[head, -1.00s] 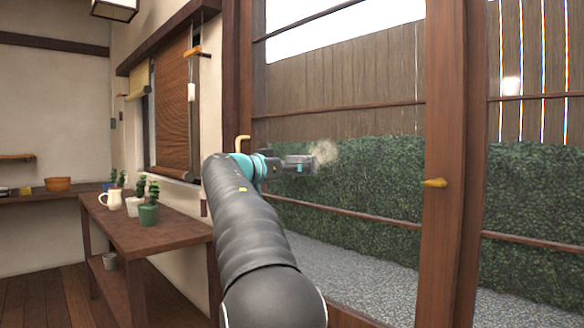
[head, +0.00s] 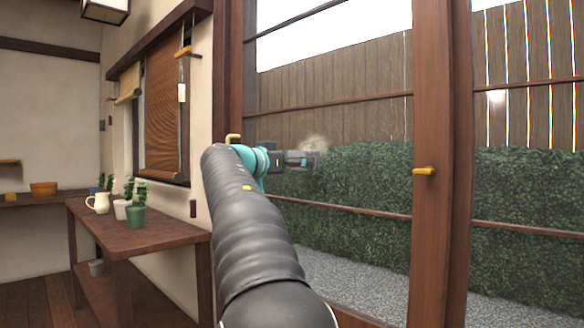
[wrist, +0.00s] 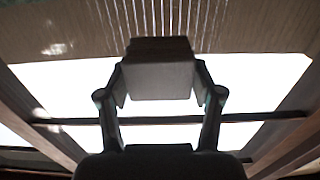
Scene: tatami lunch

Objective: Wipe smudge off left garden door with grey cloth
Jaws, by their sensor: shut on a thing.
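The left garden door is a tall glazed panel in a dark wooden frame (head: 431,230). A pale brownish smudge (head: 314,143) shows on its glass, just above the end of my gripper (head: 312,161). The cloth is hard to make out in the head view. The gripper end is close to the glass; I cannot tell whether the cloth touches it. The gripper may hide part of the smudge.
A yellow door handle (head: 425,171) sticks out from the wooden frame to the right. A wooden bench (head: 150,230) at left bears a white jug (head: 98,203) and potted cacti (head: 136,216). A hedge (head: 375,185) and fence stand behind the glass.

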